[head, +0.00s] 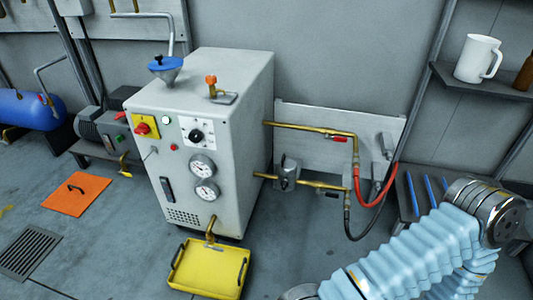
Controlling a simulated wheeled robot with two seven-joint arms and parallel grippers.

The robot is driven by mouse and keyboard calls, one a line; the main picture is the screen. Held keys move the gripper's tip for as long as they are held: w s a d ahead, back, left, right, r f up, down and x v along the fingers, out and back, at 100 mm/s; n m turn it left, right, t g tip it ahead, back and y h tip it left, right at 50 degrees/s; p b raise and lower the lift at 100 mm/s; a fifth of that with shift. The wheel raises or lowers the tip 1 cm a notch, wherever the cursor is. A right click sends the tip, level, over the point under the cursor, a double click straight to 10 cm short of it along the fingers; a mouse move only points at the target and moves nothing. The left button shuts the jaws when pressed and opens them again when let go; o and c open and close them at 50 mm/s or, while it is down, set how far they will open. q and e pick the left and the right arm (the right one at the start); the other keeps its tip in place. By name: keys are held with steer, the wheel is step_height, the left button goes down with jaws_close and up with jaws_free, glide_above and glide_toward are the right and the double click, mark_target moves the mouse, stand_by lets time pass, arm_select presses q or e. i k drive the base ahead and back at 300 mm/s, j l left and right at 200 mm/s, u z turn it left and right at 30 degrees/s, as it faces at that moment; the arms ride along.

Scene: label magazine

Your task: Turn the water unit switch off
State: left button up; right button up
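The water unit is a light grey cabinet (245,100) standing on the floor left of centre in the head view. A red rotary switch (142,128) sits on a yellow plate at the upper left of its front. I cannot tell the switch's setting at this size. Right of it is a white panel with a black knob (196,135). Two round gauges (203,166) sit below. My blue-sleeved right arm (420,255) crosses the lower right, apart from the unit. Neither gripper shows.
A yellow tray (177,266) lies in front of the unit under its tap. Brass pipes (310,127) and red and black hoses run right of it. A shelf with a white mug (478,59) is at upper right. An orange plate (90,190) and floor grate (28,252) lie left.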

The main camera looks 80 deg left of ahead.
mark_target(142, 129)
steer(key=u, duration=3.35)
